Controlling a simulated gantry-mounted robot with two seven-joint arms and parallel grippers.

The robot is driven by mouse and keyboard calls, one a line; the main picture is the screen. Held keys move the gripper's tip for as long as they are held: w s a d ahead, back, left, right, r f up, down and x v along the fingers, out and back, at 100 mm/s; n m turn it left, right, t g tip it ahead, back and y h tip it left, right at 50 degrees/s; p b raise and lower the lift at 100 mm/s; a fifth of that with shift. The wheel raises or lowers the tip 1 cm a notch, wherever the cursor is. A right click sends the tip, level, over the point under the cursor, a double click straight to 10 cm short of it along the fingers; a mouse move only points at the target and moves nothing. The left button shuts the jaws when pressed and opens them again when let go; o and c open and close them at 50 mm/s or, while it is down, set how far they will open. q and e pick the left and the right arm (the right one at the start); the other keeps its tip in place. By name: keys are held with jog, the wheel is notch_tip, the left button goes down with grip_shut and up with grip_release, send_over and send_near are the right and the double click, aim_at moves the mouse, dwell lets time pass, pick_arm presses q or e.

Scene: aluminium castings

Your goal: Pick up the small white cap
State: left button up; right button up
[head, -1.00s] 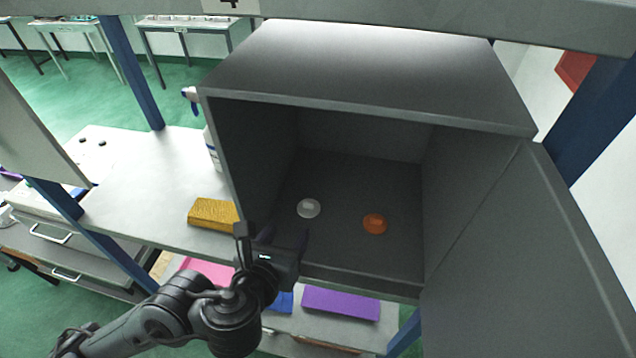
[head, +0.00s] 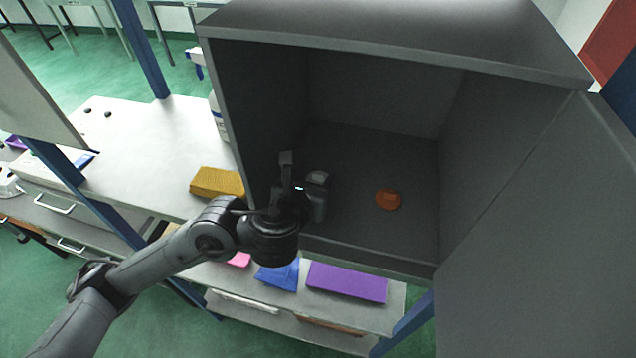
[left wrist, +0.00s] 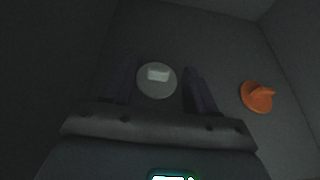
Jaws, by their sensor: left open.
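The small white cap (left wrist: 157,80) lies on the floor of the open grey cabinet. In the left wrist view it is round with a raised grip bar, and it shows between my left gripper's two fingers (left wrist: 160,85). The fingers are apart, and I cannot tell whether they touch it. In the head view my left gripper (head: 312,185) reaches into the cabinet's front left part and hides most of the cap (head: 317,177). My right gripper is not in view.
An orange cap (head: 388,199) lies on the cabinet floor to the right; it also shows in the left wrist view (left wrist: 257,96). The cabinet (head: 330,245) has its door (head: 535,240) open at right. A yellow sponge (head: 217,182) lies on the bench outside, left of the cabinet.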

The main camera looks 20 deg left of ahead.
pick_arm(q)
jog(key=shift+w+f, duration=0.2)
jog(key=shift+w, duration=0.3)
jog(key=shift+c, duration=0.5)
grip_shut()
jog(key=shift+r, duration=0.2)
